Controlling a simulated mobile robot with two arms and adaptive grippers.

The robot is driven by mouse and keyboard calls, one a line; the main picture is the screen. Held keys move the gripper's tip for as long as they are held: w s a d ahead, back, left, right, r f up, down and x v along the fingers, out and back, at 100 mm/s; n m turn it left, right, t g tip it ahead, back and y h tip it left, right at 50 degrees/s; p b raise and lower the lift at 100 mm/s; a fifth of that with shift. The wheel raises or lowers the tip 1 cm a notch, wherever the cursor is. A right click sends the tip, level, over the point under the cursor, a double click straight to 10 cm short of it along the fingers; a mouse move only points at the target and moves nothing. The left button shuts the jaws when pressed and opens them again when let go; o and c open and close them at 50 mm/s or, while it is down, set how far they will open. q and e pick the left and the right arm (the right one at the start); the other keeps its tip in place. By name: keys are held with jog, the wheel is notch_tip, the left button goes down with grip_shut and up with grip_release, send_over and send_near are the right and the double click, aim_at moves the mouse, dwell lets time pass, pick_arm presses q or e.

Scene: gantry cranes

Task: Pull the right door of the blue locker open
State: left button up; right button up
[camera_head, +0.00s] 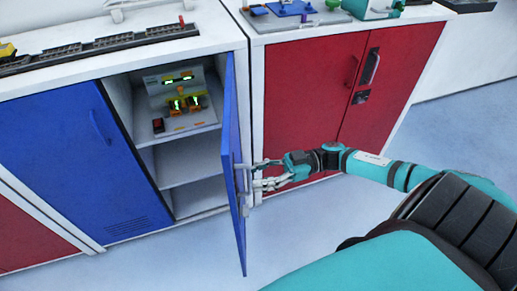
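The blue locker (60,150) stands at the left, with its left door shut and a blue handle (101,127) on it. The right door (232,160) of the locker stands wide open, swung out toward me and seen nearly edge-on. The compartment behind it shows shelves (190,168). My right gripper (257,175) is at the outer face of this door, at its handle (241,180). Its two fingers reach to the handle from the right, one above the other, with a gap between them. Whether they touch or clasp the handle is unclear. My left gripper is not in view.
A small device (183,100) with green lights sits on the upper shelf. A red cabinet (305,100) with shut doors stands right of the locker, behind my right arm. Model tracks (100,42) lie on the white top. The grey floor (190,255) in front is clear.

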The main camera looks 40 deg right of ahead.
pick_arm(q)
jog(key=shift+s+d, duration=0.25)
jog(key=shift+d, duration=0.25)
pick_arm(e)
jog(key=v, duration=1.1)
jog(key=shift+d, duration=0.3)
jog(key=shift+r, duration=0.1)
